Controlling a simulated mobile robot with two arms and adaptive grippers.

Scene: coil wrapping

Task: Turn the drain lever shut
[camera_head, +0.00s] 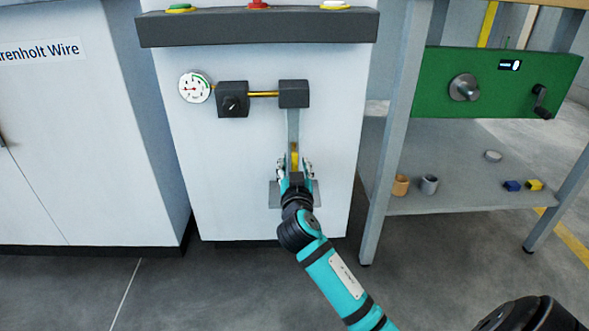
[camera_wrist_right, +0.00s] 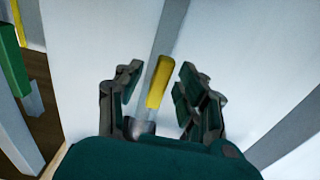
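The drain lever has a yellow handle (camera_head: 295,158), seen below a vertical grey pipe (camera_head: 293,125) on the front of the white cabinet. My right gripper (camera_head: 294,163) is at the handle, with one finger on each side of it. In the right wrist view the yellow handle (camera_wrist_right: 158,82) stands between the two spread fingers of the right gripper (camera_wrist_right: 158,88), with gaps visible on both sides. A grey piece at the handle's lower end is partly hidden by the gripper body. My left gripper is not in view.
A gauge (camera_head: 195,87) and a black knob box (camera_head: 232,99) sit on the cabinet above left. A dark ledge (camera_head: 258,27) with coloured buttons juts out above. A grey bench frame (camera_head: 398,130) stands close on the right, with small parts on its shelf.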

